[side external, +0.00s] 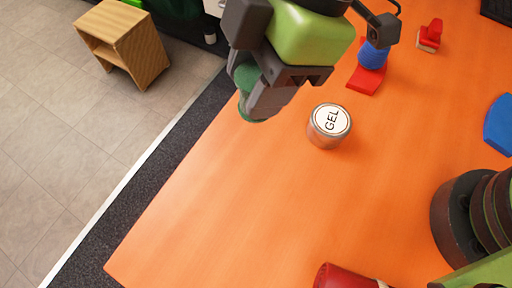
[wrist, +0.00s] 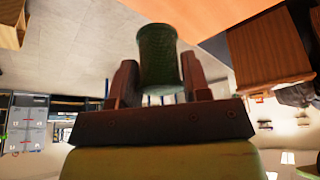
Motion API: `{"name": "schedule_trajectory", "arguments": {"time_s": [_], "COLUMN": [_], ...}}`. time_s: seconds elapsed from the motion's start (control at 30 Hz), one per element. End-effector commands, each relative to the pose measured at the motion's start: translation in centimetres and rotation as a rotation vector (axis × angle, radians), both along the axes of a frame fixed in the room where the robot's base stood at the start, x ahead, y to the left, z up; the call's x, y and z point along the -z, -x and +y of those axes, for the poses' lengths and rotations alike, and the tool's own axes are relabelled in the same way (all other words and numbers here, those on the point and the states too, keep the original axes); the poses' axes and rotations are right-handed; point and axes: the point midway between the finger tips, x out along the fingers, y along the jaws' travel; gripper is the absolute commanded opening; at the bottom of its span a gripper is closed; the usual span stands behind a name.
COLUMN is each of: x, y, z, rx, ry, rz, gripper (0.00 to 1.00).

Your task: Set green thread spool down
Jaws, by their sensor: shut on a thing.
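The green thread spool (wrist: 158,58) stands between the two fingers of my gripper (wrist: 158,88) in the wrist view. In the side view the spool (side external: 247,78) is mostly hidden behind the fingers of my gripper (side external: 262,98). My gripper is shut on it, near the left edge of the orange table (side external: 215,190). The gap between the spool and the table top is hard to judge from these views.
A tin labelled GEL (side external: 329,125) stands right of my gripper. A blue spool-like piece on a red base (side external: 367,80) and a red block (side external: 430,35) are farther back. A blue piece (side external: 499,124) lies at right, a red cylinder (side external: 345,277) at front. The table's left-front is clear.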

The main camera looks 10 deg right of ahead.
Motion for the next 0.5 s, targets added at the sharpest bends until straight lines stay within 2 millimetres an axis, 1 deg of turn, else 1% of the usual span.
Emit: {"name": "schedule_trajectory", "arguments": {"time_s": [0.03, 0.1, 0.37, 0.47, 0.5], "x": [0.1, 1.6, 5.0, 6.6, 7.5], "y": [0.6, 0.4, 0.3, 0.3, 0.3], "z": [0.4, 0.2, 0.2, 0.1, 0.1], "rx": [-0.027, -0.018, -0.014, -0.013, -0.012], "ry": [0.001, 0.005, 0.004, 0.004, 0.006], "rz": [0.002, 0.004, 0.004, 0.005, 0.005], "gripper": [0.20, 0.20, 0.20, 0.20, 0.20]}}
